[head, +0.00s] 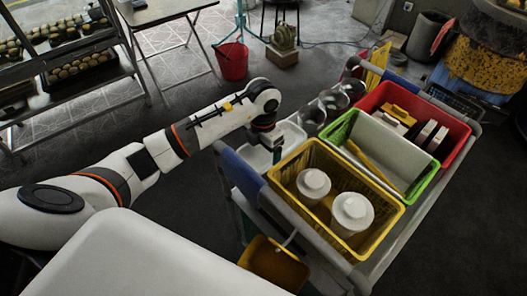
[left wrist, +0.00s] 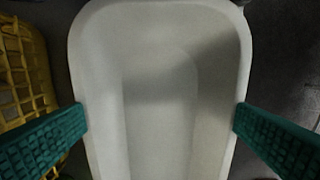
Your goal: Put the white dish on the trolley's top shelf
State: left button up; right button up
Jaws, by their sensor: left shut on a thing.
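The white dish (head: 291,132) is a deep, rounded rectangular tub at the far left end of the trolley (head: 428,196), beside the yellow basket. My left gripper (head: 273,150) is over it. In the left wrist view the dish (left wrist: 160,100) lies between the two green finger pads of my left gripper (left wrist: 160,118), which press on its opposite long sides. The dish looks empty. Its underside is hidden, so I cannot tell whether it touches the trolley's top shelf. My right gripper is out of view.
The top shelf carries a yellow basket (head: 377,191) with two white lidded jars, a green-rimmed tray (head: 431,181), a red crate (head: 457,131) and metal pots (head: 335,101). A blue handle (head: 240,169) edges the trolley. A yellow bin (head: 272,266) hangs below.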

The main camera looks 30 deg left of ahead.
aim_at(263, 156)
pick_arm(q)
jog(key=shift+f, duration=0.95)
jog(key=shift+f, duration=0.1)
jog(key=o, duration=0.8)
notch_tip(263, 156, up, 12)
jog(key=b, duration=0.1)
